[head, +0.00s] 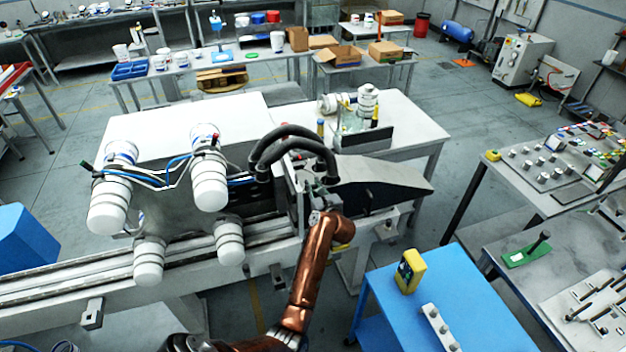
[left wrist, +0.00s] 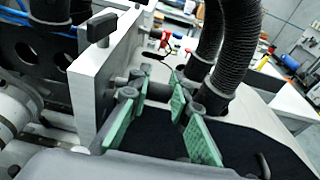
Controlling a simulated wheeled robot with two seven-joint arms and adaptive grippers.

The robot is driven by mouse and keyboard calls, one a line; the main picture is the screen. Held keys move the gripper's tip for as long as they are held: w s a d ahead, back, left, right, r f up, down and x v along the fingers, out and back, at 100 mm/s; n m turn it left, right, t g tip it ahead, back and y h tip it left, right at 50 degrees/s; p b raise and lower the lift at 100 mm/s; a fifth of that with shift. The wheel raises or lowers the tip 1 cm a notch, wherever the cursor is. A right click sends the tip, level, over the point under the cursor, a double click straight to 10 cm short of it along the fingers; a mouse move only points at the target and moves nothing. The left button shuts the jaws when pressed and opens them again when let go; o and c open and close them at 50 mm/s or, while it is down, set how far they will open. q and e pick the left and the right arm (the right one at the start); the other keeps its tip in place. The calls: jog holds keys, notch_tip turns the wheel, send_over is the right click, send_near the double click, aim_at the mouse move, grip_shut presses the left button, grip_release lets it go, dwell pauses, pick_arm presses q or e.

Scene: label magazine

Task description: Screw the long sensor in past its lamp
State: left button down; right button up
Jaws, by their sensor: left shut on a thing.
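My left gripper (head: 318,190) is at the machine, beside an upright metal plate; its fingers are small and partly covered by my arm in the head view. In the left wrist view its green-padded fingers (left wrist: 160,112) stand on both sides of a dark cylindrical piece (left wrist: 158,90), which looks like the long sensor. The gripper is shut on it. The piece lines up with the grey plate (left wrist: 96,85), close to its face; how deep it sits in the plate is hidden. A small red part (left wrist: 165,38) with a dark cable shows behind; I cannot tell if it is the lamp.
Two thick black hoses (head: 290,145) arch over the plate close to my gripper. A black clamp knob (left wrist: 103,28) tops the plate. White cylinders (head: 209,185) stand on the machine at left. A blue table (head: 450,300) with a yellow device (head: 410,271) is at right.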

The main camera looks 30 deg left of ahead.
aim_at(314, 185)
dwell(0.3)
pick_arm(q)
jog(key=c, duration=1.8)
grip_release()
jog(key=shift+o, duration=0.2)
notch_tip(314, 185, up, 10)
jog(key=shift+d+f, duration=0.1)
